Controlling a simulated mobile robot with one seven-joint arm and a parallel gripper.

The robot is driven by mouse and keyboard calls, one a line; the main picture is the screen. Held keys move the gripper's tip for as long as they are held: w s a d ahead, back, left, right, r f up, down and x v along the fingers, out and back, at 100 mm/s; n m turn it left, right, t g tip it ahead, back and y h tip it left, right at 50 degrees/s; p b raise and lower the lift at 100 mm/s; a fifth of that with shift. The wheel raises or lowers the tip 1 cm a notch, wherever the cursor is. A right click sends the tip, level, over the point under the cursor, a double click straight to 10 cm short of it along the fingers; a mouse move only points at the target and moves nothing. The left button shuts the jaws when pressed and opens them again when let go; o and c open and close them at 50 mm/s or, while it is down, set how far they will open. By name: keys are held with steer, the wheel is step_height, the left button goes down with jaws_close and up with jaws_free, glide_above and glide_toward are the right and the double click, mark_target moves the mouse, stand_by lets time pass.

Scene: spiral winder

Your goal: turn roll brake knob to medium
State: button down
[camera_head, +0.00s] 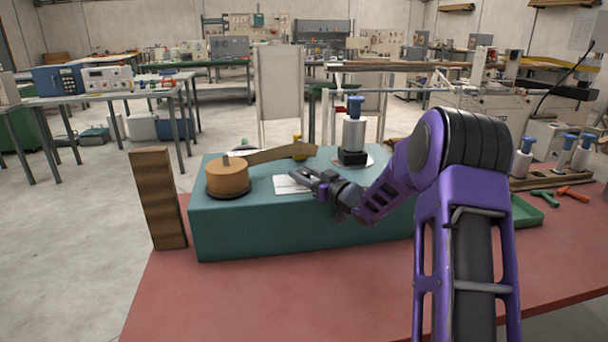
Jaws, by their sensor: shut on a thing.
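The teal winder box (290,232) sits on the red table. A white plate (285,185) with faint marks lies on its top. My gripper (303,176) reaches in from the right, low over the plate's right part. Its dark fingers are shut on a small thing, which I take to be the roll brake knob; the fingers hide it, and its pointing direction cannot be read. A tan roll (228,181) stands on the box left of the plate. A brown strip (270,154) runs from it to the right, behind my gripper.
A brown wooden block (158,200) stands upright at the left. A green tray (526,212), a green tool (545,198) and an orange tool (573,193) lie right. The red table (270,300) is clear in front.

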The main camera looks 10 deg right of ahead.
steer(key=shift+a+m+t+h, duration=0.1)
steer(key=shift+m+t+h, duration=0.3)
steer(key=shift+m+h, duration=0.3)
steer(key=shift+m+t+h, duration=0.5)
steer(key=shift+m+h, duration=0.2)
steer(key=shift+h, duration=0.6)
steer(key=shift+c, duration=1.5)
jaws_free()
steer(key=shift+s, duration=0.1)
steer(key=v, duration=1.7)
steer(key=shift+s, duration=0.25)
steer(key=shift+r, duration=0.15)
